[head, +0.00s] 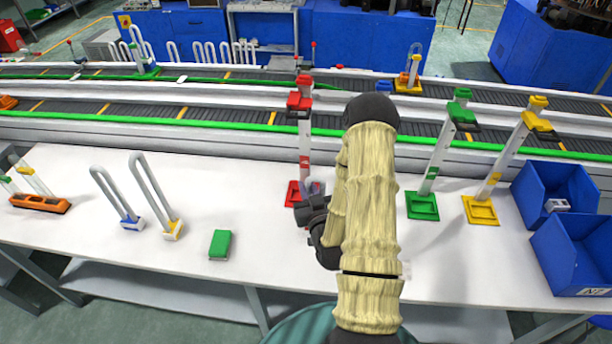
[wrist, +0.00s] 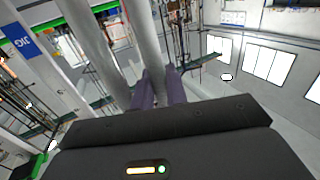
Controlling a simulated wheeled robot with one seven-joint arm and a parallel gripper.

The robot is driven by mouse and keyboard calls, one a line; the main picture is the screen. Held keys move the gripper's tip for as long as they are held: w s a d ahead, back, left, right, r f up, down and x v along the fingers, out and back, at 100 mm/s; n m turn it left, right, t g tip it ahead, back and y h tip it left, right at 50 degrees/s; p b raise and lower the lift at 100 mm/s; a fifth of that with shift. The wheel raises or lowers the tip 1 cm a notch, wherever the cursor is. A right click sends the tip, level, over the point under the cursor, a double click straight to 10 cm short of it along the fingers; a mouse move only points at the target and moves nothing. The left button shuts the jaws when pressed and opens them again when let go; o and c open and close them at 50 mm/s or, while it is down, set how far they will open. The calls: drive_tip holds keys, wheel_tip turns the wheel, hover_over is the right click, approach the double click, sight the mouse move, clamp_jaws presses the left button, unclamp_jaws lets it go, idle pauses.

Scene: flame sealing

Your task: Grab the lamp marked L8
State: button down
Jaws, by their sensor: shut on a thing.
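My gripper (wrist: 158,90) has purple fingers, shut on a pale grey glass tube. Two such tube legs (wrist: 143,35) run up from the fingers in the wrist view, like the legs of a U-shaped lamp. Its base and any L8 mark are not visible. In the head view my gripper (head: 314,188) is low beside the red stand (head: 304,155), and my sleeved arm hides much of it. Two U-tube lamps stand on the table at left, one with a blue base (head: 131,222) and one with a yellow base (head: 173,231); I cannot read their marks.
A green block (head: 220,244) lies on the white table (head: 90,255). A green stand (head: 423,205), a yellow stand (head: 481,210) and blue bins (head: 575,250) are at right. An orange holder (head: 40,203) is at far left. Conveyors (head: 230,125) run behind the table.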

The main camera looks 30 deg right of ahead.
drive_tip(key=shift+s+d+r+p, duration=0.1)
drive_tip(key=shift+s+r+p, duration=0.25)
drive_tip(key=shift+s+p, duration=0.05)
drive_tip(key=shift+s+f+p, duration=0.45)
drive_tip(key=shift+s+p, duration=0.1)
drive_tip(key=shift+p, duration=0.05)
drive_tip(key=shift+s+a+p, duration=0.25)
drive_tip(key=shift+s+p, duration=0.1)
drive_tip(key=shift+p, duration=0.15)
drive_tip(key=shift+s+r+p, duration=0.2)
drive_tip(key=shift+r+p, duration=0.1)
drive_tip(key=shift+a, duration=0.1)
